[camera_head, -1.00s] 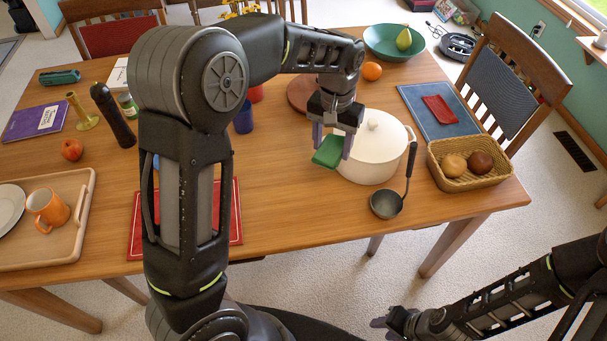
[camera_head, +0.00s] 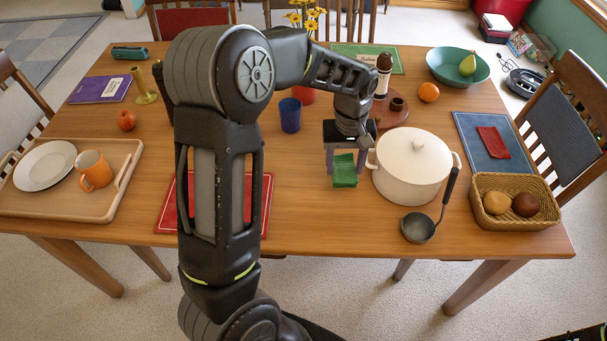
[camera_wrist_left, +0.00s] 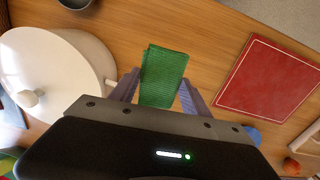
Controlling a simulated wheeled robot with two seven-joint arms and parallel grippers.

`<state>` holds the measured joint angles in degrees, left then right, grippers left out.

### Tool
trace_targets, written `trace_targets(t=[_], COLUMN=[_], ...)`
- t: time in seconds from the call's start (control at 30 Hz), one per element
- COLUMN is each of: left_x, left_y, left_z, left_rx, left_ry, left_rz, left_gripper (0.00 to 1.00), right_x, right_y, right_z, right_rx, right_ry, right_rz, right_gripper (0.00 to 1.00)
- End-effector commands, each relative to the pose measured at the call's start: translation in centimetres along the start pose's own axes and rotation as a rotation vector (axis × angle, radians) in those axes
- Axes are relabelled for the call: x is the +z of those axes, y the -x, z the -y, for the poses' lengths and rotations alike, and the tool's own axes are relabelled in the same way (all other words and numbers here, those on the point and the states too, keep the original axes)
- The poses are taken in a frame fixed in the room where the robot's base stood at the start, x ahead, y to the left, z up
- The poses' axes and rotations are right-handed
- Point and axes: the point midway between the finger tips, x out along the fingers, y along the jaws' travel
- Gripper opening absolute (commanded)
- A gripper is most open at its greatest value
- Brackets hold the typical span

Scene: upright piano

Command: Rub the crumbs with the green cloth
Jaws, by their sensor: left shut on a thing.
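The green cloth (camera_head: 345,171) is folded and hangs between the fingers of my left gripper (camera_head: 346,173), which is shut on it. It also shows in the left wrist view (camera_wrist_left: 162,76), between the two fingertips (camera_wrist_left: 158,90). The gripper points down just left of the white pot, over the wooden table (camera_head: 315,220). I cannot tell whether the cloth touches the tabletop. No crumbs can be made out in either view. My right gripper is out of view; only a dark bit of that arm shows at the lower right corner.
The white pot (camera_head: 412,170) stands close on the right, with a ladle (camera_head: 418,228) before it. A red placemat (camera_head: 262,205) lies to the left, partly behind my arm. Bare wood lies between placemat and pot.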

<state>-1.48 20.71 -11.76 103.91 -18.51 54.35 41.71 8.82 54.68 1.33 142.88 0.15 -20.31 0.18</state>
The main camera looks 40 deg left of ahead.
Motion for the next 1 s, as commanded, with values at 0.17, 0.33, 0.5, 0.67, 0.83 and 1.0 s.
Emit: trace_targets(t=[0.17, 0.33, 0.5, 0.67, 0.83, 1.0], left_x=[-1.1, -1.2, -1.2, -1.2, -1.1, -0.8], left_y=[-3.0, -4.0, -4.0, -4.0, -4.6, -6.1], left_z=[6.9, 9.7, 9.9, 9.9, 9.8, 9.5], left_rx=[-0.001, -0.001, -0.001, -0.001, -0.001, -0.002], left_ry=[0.467, 0.691, 0.719, 0.718, 0.717, 0.717], left_rz=[-0.005, -0.014, -0.016, -0.015, -0.015, -0.014], left_gripper=[0.23, 0.23, 0.23, 0.23, 0.23, 0.23], right_x=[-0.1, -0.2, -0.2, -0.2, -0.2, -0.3], right_y=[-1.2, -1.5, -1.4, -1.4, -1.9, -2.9], right_z=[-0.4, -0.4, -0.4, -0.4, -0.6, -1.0], right_rx=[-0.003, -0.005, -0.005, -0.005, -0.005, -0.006], right_ry=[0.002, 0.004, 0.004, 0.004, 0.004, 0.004], right_rz=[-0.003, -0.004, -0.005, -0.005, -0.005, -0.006], right_gripper=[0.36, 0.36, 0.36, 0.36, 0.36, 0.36])
